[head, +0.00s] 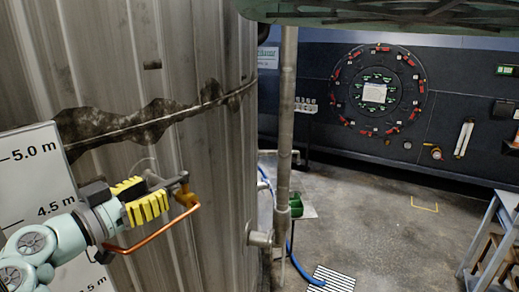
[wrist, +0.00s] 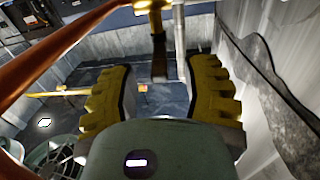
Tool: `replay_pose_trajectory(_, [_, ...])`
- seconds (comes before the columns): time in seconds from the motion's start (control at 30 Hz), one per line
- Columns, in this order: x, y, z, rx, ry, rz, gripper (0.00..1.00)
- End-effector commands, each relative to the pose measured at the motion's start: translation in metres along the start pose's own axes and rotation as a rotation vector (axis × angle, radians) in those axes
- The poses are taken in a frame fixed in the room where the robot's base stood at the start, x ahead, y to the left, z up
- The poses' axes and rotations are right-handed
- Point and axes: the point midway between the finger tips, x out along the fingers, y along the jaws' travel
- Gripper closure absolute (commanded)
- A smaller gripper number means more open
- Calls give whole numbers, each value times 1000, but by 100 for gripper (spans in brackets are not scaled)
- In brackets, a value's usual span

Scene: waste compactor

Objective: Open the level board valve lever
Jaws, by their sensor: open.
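The white level board (head: 30,165) with metre marks stands at the left in the head view, against the big metal tank. A copper pipe (head: 160,236) runs from beside the board up to a brownish valve fitting (head: 181,185). My gripper (head: 150,198), with yellow ribbed fingers, is right by this fitting. In the wrist view my gripper (wrist: 160,75) is open and empty, one finger on each side. A narrow valve lever (wrist: 158,58) hangs from a brass fitting (wrist: 152,6) and shows between the fingertips. No contact is visible; its exact depth is hard to tell.
The corrugated tank (head: 190,130) stands close behind my gripper. A vertical grey pipe (head: 285,120) with a blue hose beside it stands to the right. A round dark panel (head: 378,92) is on the far wall. A table (head: 492,225) stands at the right edge. Open floor lies between.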

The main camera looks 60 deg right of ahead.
Motion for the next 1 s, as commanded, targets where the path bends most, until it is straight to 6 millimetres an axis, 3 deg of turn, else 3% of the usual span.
replay_pose_trajectory(0.1, [18,3,-4,-3,-6,9,53])
replay_pose_trajectory(0.3, [37,2,-3,-1,-2,7,53])
replay_pose_trajectory(0.73, [42,1,1,0,-2,3,50])
replay_pose_trajectory(1.0, [41,1,1,0,-2,1,78])
